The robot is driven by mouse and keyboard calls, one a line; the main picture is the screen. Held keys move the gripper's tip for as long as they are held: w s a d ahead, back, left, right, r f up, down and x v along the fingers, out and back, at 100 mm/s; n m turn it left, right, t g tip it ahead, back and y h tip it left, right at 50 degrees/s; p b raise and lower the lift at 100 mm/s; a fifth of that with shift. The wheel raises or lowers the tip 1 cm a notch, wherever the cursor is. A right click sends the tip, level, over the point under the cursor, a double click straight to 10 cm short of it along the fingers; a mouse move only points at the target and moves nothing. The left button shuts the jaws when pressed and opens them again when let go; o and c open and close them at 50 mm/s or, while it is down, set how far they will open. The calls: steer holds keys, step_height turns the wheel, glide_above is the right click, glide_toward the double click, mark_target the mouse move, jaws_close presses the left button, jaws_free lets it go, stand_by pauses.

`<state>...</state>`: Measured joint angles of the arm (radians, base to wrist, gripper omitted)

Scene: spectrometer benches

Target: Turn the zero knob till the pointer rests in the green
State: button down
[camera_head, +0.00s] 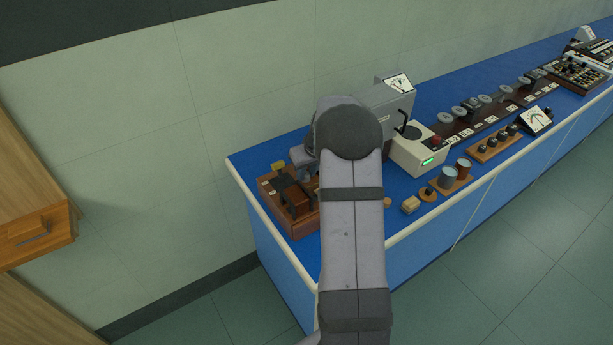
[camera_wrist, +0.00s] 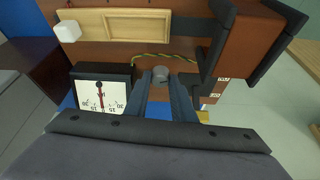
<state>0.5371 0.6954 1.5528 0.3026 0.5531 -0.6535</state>
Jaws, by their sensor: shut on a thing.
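In the wrist view my gripper (camera_wrist: 163,82) is shut on a small grey round knob (camera_wrist: 160,73), which shows between the fingertips. Beside it on the left is a black-cased meter with a white dial (camera_wrist: 112,97). The dial appears upside down, and its thin pointer stands near the middle of the scale. I cannot make out a green band on it; my gripper body covers the dial's lower edge. In the head view my arm hides the gripper, the knob and this meter.
A wooden instrument (camera_head: 301,228) stands at the left end of the blue bench (camera_head: 452,90). A brown block with black sides (camera_wrist: 243,42) rises close by on the right in the wrist view. A grey instrument (camera_head: 398,111) and a white box (camera_head: 418,157) stand to the right.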

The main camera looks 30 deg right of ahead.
stand_by(0.3)
steer(key=c, duration=1.8)
jaws_free()
steer(key=shift+o, duration=0.2)
steer(key=shift+r, duration=0.1)
steer(key=b+v, duration=0.2)
steer(key=v, duration=0.5)
steer(key=shift+s+d, duration=0.1)
steer(key=shift+s, duration=0.05)
